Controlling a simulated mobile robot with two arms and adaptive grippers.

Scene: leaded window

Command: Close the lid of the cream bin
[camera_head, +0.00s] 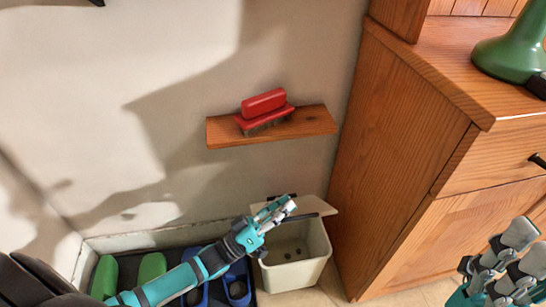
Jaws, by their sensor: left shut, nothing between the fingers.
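The cream bin (296,268) stands on the floor against the wall, left of the wooden cabinet. Its lid (318,207) is raised at the back, and I look into the open bin. Some small dark spots show on the bin's inside. My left gripper (288,203) is shut and empty, in front of the raised lid and above the bin's left rear side. It hides part of the lid; I cannot tell if it touches it. My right gripper (515,262) is at the lower right, in front of the cabinet and away from the bin; its finger state is unclear.
A wooden shelf (222,131) with a red brush (264,104) is on the wall above the bin. The wooden cabinet (402,150) stands close on the right, with a green object (510,52) on top. A tray (90,254) with green and blue footwear lies left.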

